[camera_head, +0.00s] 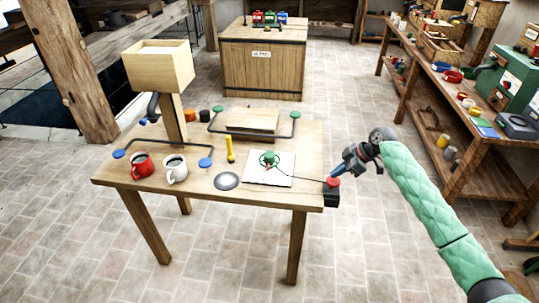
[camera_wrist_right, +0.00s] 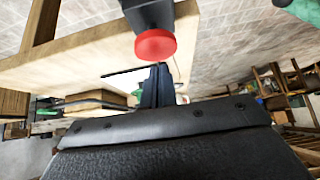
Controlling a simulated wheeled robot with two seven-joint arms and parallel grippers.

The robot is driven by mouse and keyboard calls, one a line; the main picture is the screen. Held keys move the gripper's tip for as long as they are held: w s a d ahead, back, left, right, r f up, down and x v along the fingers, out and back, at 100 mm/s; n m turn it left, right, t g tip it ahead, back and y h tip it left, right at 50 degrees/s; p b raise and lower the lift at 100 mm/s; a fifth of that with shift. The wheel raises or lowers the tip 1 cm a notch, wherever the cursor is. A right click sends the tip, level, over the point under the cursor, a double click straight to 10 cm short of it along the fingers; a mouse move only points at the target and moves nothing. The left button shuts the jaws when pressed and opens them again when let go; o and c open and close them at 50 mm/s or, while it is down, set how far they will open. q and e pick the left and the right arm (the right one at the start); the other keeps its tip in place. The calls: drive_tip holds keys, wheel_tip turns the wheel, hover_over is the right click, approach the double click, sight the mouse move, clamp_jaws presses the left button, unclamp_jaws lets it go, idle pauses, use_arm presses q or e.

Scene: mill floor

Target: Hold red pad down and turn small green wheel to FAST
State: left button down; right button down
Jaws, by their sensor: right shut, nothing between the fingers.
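The red pad (camera_head: 332,182) sits on a black box (camera_head: 331,198) at the right front corner of the wooden table. It shows large in the right wrist view (camera_wrist_right: 155,45). My right gripper (camera_head: 335,175) is shut and empty, its blue-grey fingertips close by the red pad; I cannot tell if they touch it. The fingers also show in the right wrist view (camera_wrist_right: 158,72). The small green wheel (camera_head: 269,158) stands on a white plate (camera_head: 284,179) on the table, left of the pad. Its markings are too small to read. My left gripper is out of view.
The table (camera_head: 205,192) also holds a red mug (camera_head: 140,166), a white mug (camera_head: 176,170), a grey dome (camera_head: 226,181), a yellow-handled tool (camera_head: 230,150) and a wooden lamp-like post (camera_head: 158,66). A workbench (camera_head: 440,90) stands at right, a crate (camera_head: 262,65) behind. Open floor lies between.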

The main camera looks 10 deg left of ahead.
drive_tip(key=shift+f, duration=0.3)
drive_tip(key=shift+f+b, duration=0.35)
